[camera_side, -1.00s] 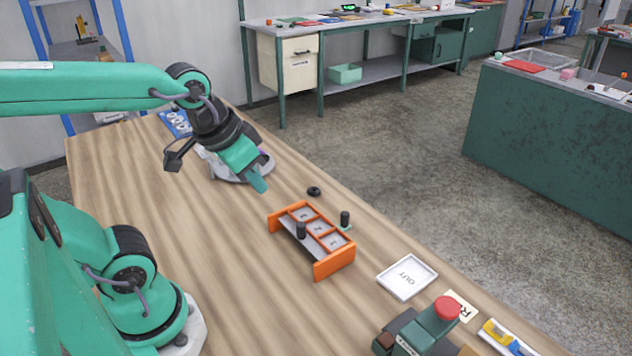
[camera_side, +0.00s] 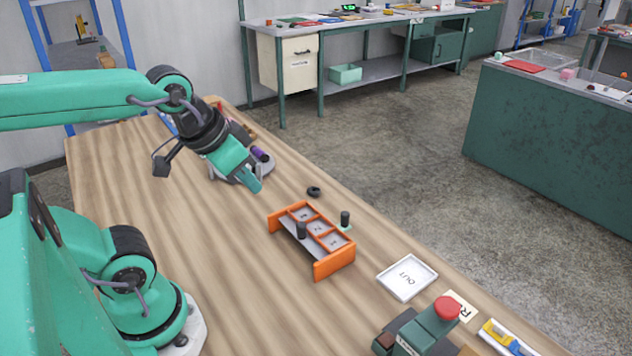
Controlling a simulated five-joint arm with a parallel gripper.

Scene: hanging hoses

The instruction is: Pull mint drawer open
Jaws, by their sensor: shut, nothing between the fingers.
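I cannot make out a mint drawer on the wooden table in the side view. My gripper (camera_side: 254,185) has green-teal fingers, shut and empty, pointing down and right above the table. It is in front of a grey-based device (camera_side: 222,177) with a purple part (camera_side: 262,154), which my wrist partly hides. I cannot tell whether the fingers touch that device.
An orange rack (camera_side: 334,264) with grey compartments and black knobs stands right of my gripper. A black ring (camera_side: 314,191) lies behind it. A white OUT tray (camera_side: 407,277) and a red button (camera_side: 447,308) are further right.

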